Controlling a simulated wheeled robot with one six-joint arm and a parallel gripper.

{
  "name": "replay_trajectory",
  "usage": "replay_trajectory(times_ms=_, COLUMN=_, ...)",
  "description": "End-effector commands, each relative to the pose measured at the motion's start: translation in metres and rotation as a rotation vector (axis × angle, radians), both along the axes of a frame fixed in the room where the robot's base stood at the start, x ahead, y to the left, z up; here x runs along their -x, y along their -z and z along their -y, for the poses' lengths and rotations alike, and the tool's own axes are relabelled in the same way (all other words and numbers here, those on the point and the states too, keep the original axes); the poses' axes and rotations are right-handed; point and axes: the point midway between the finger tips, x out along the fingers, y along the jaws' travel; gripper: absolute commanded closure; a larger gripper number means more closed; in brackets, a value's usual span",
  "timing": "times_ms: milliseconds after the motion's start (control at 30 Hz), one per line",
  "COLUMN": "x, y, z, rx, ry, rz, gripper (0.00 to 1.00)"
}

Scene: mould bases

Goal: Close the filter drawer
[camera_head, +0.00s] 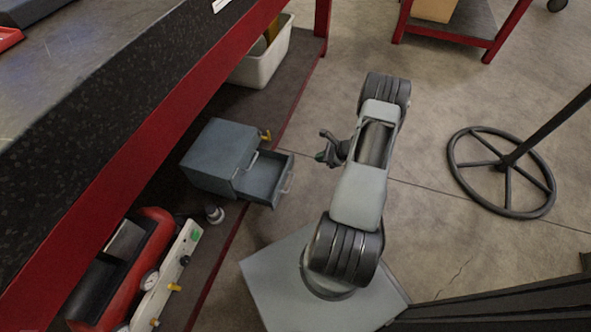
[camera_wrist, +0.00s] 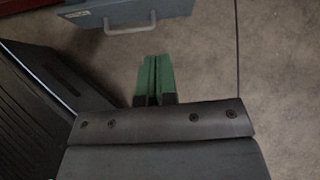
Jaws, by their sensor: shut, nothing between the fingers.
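The filter drawer (camera_head: 266,178) sticks out, open, from the right side of a small grey-blue cabinet (camera_head: 213,157) on the shelf under the workbench. Its pale handle (camera_head: 287,184) faces my arm. In the wrist view the drawer front (camera_wrist: 120,10), with its handle (camera_wrist: 130,24) and a small white label, shows at the top edge. My gripper (camera_head: 323,146) is to the right of the drawer, apart from it. Its green fingertips (camera_wrist: 154,75) are together and empty, a short way from the handle in the wrist view.
The workbench's red edge (camera_head: 150,137) runs along the left above the shelf. A white bin (camera_head: 262,62) stands behind the cabinet, and a red machine with gauges (camera_head: 135,275) lies in front. A round wheel-like stand base (camera_head: 500,172) is on the right. Floor between is clear.

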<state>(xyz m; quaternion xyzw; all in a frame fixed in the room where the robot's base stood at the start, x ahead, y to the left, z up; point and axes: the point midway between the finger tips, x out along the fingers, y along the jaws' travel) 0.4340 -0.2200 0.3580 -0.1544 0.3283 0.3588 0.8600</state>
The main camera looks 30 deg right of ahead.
Motion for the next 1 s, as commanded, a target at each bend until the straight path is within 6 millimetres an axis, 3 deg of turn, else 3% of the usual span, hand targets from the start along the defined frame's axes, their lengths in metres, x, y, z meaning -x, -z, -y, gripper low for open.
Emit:
replay_trajectory(times_ms=33, x=0.002, y=0.014, z=0.003, rx=-0.013, ry=0.027, rz=-0.006, gripper=1.00)
replay_trajectory(times_ms=233, x=-0.004, y=0.037, z=-0.003, rx=-0.030, ry=0.061, rz=-0.016, gripper=1.00)
replay_trajectory(times_ms=700, x=-0.051, y=0.094, z=-0.046, rx=-0.029, ry=0.057, rz=-0.014, gripper=1.00)
replay_trajectory(times_ms=1000, x=-0.074, y=0.090, z=-0.067, rx=-0.028, ry=0.059, rz=-0.014, gripper=1.00)
